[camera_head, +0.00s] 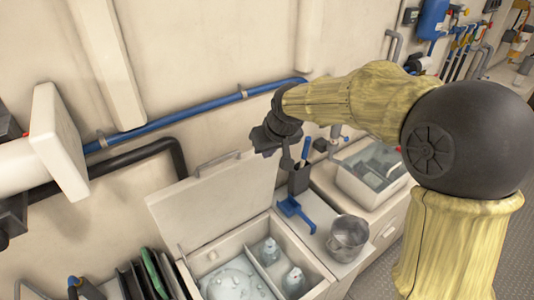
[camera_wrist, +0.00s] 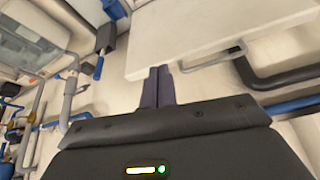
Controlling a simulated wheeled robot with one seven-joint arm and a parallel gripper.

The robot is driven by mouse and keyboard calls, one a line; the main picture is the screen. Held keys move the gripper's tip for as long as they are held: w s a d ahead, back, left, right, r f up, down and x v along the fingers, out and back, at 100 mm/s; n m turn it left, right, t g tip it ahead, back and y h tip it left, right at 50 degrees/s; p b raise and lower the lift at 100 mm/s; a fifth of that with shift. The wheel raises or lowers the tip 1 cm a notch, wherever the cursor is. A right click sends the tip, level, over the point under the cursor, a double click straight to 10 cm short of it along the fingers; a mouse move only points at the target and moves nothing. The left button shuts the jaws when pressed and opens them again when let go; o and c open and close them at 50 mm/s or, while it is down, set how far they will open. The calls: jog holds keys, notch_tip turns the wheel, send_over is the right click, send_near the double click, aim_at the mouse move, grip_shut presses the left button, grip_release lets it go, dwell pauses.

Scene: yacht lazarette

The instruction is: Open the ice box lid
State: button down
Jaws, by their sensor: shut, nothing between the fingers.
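The ice box (camera_head: 318,276) is at the lower middle of the head view, with pale bottle-like items and a rounded pale heap in its compartments. Its white lid (camera_head: 215,205) stands raised and tilted back toward the wall, with a grey bar handle (camera_head: 217,159) at its upper edge. In the wrist view the lid (camera_wrist: 215,35) fills the upper middle, and its handle (camera_wrist: 212,58) shows along the lower edge. My gripper (camera_head: 285,157) is by the lid's upper right corner in the head view. In the wrist view its dark fingers (camera_wrist: 158,82) are together and empty, close to the lid's edge; contact is unclear.
A sink (camera_head: 345,178) lies beyond. Blue and black pipes (camera_head: 205,106) run along the wall behind the lid.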

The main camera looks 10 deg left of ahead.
jog(key=shift+w+d, duration=0.1)
jog(key=s+d+f+m+h, duration=0.1)
jog(key=s+d+f+m, duration=0.1)
jog(key=s+d, duration=0.3)
jog(key=s+d+f+m+g+h, duration=0.1)
jog(key=s+d+f, duration=0.4)
jog(key=d, duration=0.7)
jog(key=s+d+f+m+h, duration=0.1)
jog(key=s+d+f+m, duration=0.2)
jog(key=s+d, duration=0.4)
jog(key=shift+s+d+f+m+g, duration=0.3)
jog(key=shift+d+f+m, duration=0.15)
jog(key=shift+d, duration=0.8)
jog(key=c, duration=1.5)
grip_release()
jog(key=shift+r, duration=0.1)
jog(key=shift+w+a, duration=0.1)
